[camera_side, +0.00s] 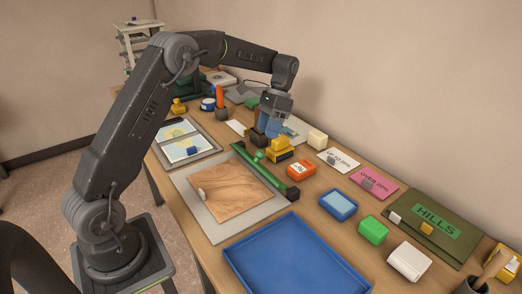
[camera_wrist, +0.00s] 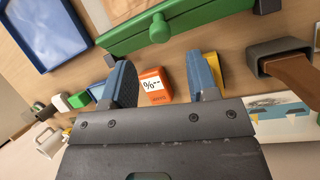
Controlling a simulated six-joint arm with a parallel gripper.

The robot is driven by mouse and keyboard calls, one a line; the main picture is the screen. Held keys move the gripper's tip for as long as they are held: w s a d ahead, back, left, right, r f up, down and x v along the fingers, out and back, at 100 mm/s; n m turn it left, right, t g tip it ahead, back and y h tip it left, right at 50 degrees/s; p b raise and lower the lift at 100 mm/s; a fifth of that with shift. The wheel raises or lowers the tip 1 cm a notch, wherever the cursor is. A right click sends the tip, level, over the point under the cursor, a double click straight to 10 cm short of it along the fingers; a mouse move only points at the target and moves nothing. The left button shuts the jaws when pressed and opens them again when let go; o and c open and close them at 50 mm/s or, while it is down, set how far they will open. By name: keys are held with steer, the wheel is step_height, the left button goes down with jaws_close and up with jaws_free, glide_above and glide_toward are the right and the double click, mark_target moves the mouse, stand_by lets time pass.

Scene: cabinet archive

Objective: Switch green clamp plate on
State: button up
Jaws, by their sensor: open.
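The green clamp plate (camera_side: 270,178) is a long bar along the far edge of a grey base with a wooden board (camera_side: 235,192). It also crosses the top of the wrist view (camera_wrist: 205,22), with a round green knob (camera_wrist: 159,28) on it. My gripper (camera_side: 269,127) is above the table, behind the plate's far-left end in the side view. In the wrist view my gripper (camera_wrist: 162,72) has its blue fingers spread, with nothing held between them. The knob lies beyond the fingertips, apart from them.
An orange box (camera_side: 301,169) stands beside the plate; it shows between the fingers in the wrist view (camera_wrist: 156,86). Yellow blocks (camera_side: 279,149) and a dark holder (camera_wrist: 280,58) are close to my gripper. A blue tray (camera_side: 290,255) lies in front, empty.

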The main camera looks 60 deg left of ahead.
steer(key=x, duration=0.7)
steer(key=shift+c, duration=0.4)
steer(key=c, duration=0.8)
steer(key=shift+w+g, duration=0.65)
steer(key=shift+g, duration=0.5)
steer(key=shift+w+g, duration=0.7)
steer(key=shift+g, duration=0.45)
steer(key=shift+c, duration=0.2)
steer(key=o, duration=0.9)
steer(key=shift+s, duration=0.15)
